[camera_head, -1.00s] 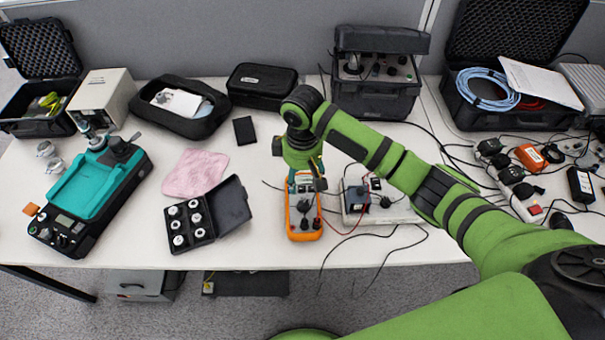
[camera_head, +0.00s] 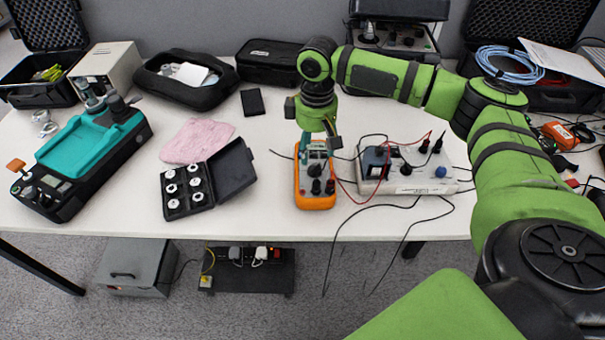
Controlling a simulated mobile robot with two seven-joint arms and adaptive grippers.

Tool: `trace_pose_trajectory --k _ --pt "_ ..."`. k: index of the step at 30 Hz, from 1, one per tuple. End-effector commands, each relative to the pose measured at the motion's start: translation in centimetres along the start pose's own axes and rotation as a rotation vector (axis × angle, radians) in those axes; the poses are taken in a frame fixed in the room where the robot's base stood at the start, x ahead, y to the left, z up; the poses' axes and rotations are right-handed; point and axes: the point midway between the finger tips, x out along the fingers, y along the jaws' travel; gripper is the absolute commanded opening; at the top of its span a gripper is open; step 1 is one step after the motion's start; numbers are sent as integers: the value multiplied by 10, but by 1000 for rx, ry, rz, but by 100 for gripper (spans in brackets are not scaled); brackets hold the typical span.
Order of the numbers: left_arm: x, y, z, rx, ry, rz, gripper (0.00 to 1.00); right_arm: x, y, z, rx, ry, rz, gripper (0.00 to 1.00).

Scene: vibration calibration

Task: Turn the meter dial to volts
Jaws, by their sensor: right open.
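The orange multimeter (camera_head: 315,202) lies on the white table in front of me, with dark leads plugged in near its lower end. Its upper part and dial are partly hidden by my right gripper (camera_head: 318,150). That gripper hangs over the meter's upper half, pointing down, with its fingers apart and nothing seen between them. I cannot tell whether a fingertip touches the dial, nor where the dial points. My left gripper is not in view.
A white box with a blue knob (camera_head: 440,171) stands right of the meter, wired to it by red and black leads. An open black case of white parts (camera_head: 189,205) and a pink cloth (camera_head: 197,141) lie left. A teal device (camera_head: 90,150) stands farther left.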

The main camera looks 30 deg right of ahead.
Motion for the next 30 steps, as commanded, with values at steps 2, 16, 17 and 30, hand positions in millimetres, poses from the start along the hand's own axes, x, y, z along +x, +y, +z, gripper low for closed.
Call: trace_pose_trajectory --k 2,16,17,30 --pt "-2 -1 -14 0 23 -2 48 12 -1 1 -2 -6 0 58" --pt "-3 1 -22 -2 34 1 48 61 -1 0 -4 -1 1 58" --pt "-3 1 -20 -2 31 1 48 61 -1 0 -4 -1 1 58" --pt "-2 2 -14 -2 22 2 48 61 -1 0 -4 -1 1 2"
